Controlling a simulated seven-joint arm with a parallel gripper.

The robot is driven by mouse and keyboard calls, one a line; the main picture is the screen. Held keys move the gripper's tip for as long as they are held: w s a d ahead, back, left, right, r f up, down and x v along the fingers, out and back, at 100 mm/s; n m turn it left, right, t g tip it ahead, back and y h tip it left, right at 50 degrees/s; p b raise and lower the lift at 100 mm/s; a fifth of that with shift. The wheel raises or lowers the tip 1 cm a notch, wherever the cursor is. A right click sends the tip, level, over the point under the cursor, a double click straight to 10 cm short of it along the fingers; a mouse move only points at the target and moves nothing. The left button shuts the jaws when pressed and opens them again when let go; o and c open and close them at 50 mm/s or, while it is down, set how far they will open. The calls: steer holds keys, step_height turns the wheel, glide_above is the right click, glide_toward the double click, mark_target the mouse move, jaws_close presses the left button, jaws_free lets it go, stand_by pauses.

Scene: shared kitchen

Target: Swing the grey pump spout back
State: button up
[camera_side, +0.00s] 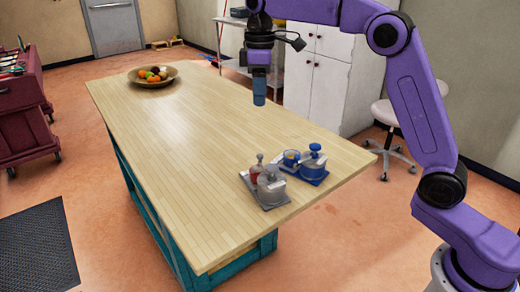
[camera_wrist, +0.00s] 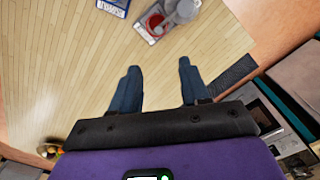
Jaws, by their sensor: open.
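A grey pump (camera_side: 271,186) stands on a grey tray (camera_side: 273,206) near the table's right end. A red cup (camera_side: 256,173) stands close beside it. In the wrist view the grey pump (camera_wrist: 182,11) and the red cup (camera_wrist: 154,22) show at the top edge, partly cut off. The spout is too small to tell which way it points. My gripper (camera_side: 259,101) hangs above the table, fingers down, behind and apart from the pump in the side view. In the wrist view my gripper (camera_wrist: 157,74) is open, with nothing between its fingers.
A blue pump set (camera_side: 314,163) on a blue tray stands right behind the grey one. A fruit bowl (camera_side: 152,80) sits at the table's far end. The middle of the wooden table (camera_side: 190,140) is clear. A white cabinet (camera_side: 320,80) and stool (camera_side: 388,112) stand beyond.

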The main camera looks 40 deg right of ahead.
mark_target(260, 155)
step_height(260, 155, down, 17)
steer(key=shift+w+d+f, duration=0.1)
steer(key=shift+w+f, duration=0.05)
steer(key=shift+f, duration=0.05)
stand_by(0.5)
jaws_close()
